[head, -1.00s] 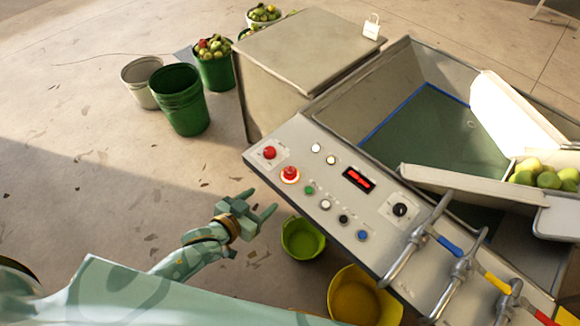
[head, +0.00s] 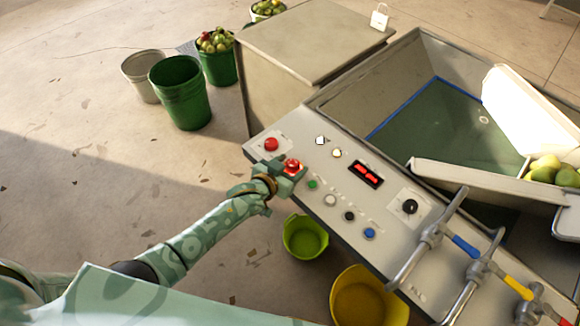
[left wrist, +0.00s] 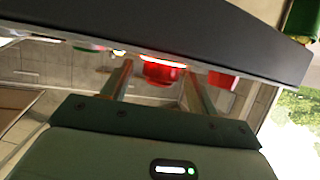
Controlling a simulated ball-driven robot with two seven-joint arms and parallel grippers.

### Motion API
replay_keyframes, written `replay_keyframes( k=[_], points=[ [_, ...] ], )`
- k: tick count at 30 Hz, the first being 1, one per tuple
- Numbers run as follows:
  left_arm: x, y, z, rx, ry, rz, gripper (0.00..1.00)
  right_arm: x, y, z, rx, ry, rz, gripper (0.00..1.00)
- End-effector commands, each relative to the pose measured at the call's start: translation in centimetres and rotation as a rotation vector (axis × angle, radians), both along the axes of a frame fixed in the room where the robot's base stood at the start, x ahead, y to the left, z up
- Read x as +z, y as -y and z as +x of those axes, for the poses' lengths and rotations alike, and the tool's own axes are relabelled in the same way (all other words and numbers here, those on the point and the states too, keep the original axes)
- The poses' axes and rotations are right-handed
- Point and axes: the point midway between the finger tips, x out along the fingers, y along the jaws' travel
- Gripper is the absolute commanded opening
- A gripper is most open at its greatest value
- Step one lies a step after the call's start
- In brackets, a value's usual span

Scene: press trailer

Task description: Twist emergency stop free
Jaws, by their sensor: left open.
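The emergency stop (head: 292,165) is a red mushroom button with a pale ring on the sloping grey control panel (head: 385,235). It also shows in the left wrist view as a red head (left wrist: 160,71) with a lit ring. My left gripper (head: 285,172) is at the button, its fingers partly covering it in the head view. In the wrist view the open fingers (left wrist: 157,82) stand to either side of the red head, with gaps. Whether they touch it, I cannot tell. My right gripper is out of view.
A second red button (head: 271,144) sits close by, up and left. A green button (head: 312,184), other small buttons, a red display (head: 366,174) and a black knob (head: 409,206) lie to the right. Below are a green tub (head: 305,237) and a yellow bucket (head: 362,300).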

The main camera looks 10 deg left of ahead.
Motion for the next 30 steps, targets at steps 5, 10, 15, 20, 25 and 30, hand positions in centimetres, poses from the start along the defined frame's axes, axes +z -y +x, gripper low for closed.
replay_keyframes(
  k=[5, 10, 15, 20, 25, 30],
  points=[
    [0.06, 0.01, 0.02, 0.0, 0.0, 0.0, 0.59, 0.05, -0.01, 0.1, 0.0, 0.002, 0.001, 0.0],
    [0.05, -0.01, 0.0, 0.0, 0.0, 0.0, 0.2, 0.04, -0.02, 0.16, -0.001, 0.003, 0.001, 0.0],
    [0.04, -0.02, 0.0, -0.001, 0.0, 0.0, 0.15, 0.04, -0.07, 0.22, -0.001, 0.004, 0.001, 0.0],
    [0.09, -0.15, 0.07, -0.026, 0.002, 0.005, 0.15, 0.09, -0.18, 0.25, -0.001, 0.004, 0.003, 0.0],
    [0.1, -0.37, 0.17, -0.1, 0.002, 0.008, 0.14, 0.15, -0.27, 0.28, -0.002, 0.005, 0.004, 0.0],
    [-0.09, -0.69, 0.32, -0.221, 0.002, 0.013, 0.14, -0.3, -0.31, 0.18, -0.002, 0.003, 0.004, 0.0]
  ],
)
